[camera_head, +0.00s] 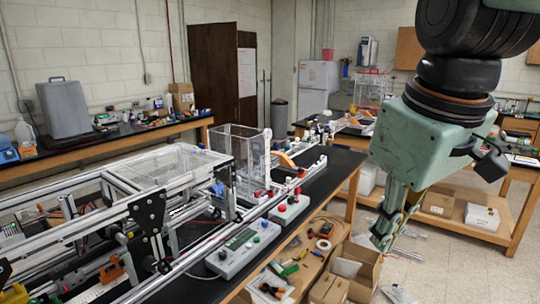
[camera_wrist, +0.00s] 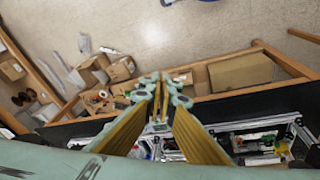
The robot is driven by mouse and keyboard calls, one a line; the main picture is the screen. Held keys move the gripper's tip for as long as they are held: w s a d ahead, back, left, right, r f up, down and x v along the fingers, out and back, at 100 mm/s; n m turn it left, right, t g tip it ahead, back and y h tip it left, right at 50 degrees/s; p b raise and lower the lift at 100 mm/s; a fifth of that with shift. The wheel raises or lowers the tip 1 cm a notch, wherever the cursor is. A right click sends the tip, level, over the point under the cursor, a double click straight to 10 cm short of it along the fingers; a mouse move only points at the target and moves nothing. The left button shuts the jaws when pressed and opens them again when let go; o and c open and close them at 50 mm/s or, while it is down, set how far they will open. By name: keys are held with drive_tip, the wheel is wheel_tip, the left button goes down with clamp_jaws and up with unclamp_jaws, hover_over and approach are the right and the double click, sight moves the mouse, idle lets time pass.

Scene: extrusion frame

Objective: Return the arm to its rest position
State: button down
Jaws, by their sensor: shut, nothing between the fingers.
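My gripper (camera_head: 383,240) hangs from my green arm at the right of the head view, pointing down. It is over the aisle, to the right of the black-topped bench (camera_head: 349,158). In the wrist view, my gripper (camera_wrist: 161,78) shows in the middle with its fingertips together and nothing between them. Below it in that view are the bench edge and the floor. My upper arm links fill the top right of the head view.
An extrusion frame (camera_head: 150,215) and a grey control box (camera_head: 243,250) stand on the bench, left of my gripper. Open cardboard boxes (camera_head: 360,270) sit low beneath my gripper. A wooden table (camera_head: 518,215) stands at the right. Floor (camera_head: 440,250) shows between them.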

drive_tip(key=s+d+f+m+b, duration=0.1)
drive_tip(key=s+f+m, duration=0.1)
drive_tip(key=s, duration=0.5)
drive_tip(key=s+d+f+m+b, duration=0.1)
drive_tip(key=s+f+m, duration=0.2)
drive_tip(key=s, duration=0.4)
drive_tip(key=shift+f+t+b, duration=0.35)
drive_tip(key=shift+f+t, duration=0.05)
drive_tip(key=shift+f, duration=0.25)
